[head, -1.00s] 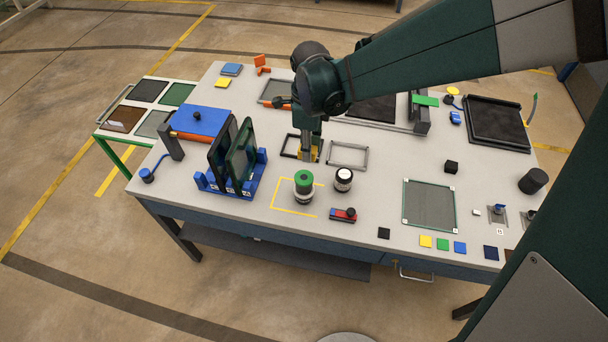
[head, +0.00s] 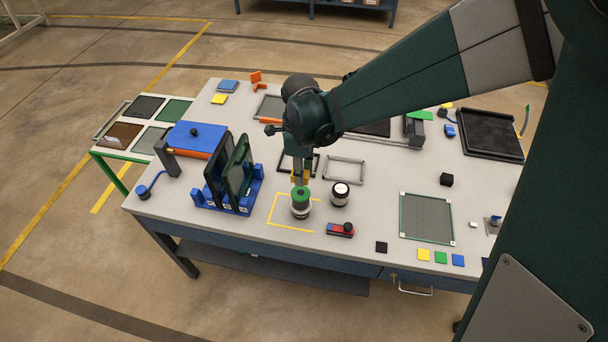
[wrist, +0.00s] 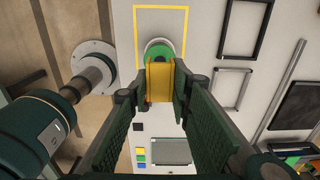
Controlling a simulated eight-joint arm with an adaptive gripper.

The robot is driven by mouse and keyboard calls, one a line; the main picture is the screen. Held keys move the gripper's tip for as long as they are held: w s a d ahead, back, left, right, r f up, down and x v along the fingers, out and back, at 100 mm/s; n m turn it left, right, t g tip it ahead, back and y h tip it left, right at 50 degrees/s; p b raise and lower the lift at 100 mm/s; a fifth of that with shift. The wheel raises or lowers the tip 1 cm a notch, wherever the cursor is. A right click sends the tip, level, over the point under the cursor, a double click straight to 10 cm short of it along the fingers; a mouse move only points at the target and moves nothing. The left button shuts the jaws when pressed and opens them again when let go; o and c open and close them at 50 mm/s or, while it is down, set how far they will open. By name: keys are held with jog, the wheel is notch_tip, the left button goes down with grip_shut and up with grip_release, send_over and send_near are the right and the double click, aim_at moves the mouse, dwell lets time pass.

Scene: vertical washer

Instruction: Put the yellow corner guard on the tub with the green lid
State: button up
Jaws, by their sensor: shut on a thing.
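The tub with the green lid (head: 301,192) stands upright inside a yellow taped outline on the table. My gripper (head: 299,178) is shut on the yellow corner guard (head: 306,175), just behind the tub in the head view. In the wrist view, the corner guard (wrist: 160,80) sits between my fingertips (wrist: 160,82) and overlaps part of the green lid (wrist: 158,49). The rest of the lid and the tub below are partly hidden. I cannot tell whether the guard touches the lid.
A similar tub with a white lid (head: 340,194) stands close to the right. A blue rack (head: 250,188) with dark panels is to the left. A red and blue block (head: 341,230) lies in front. Empty frames (head: 344,170) lie behind.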

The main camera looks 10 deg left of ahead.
aim_at(301, 193)
jog(key=shift+f, duration=1.25)
jog(key=shift+f, duration=2.1)
jog(key=shift+f, duration=0.1)
jog(key=shift+o, duration=1.3)
jog(key=shift+f, duration=0.1)
jog(key=o, duration=0.4)
jog(key=shift+r, duration=0.3)
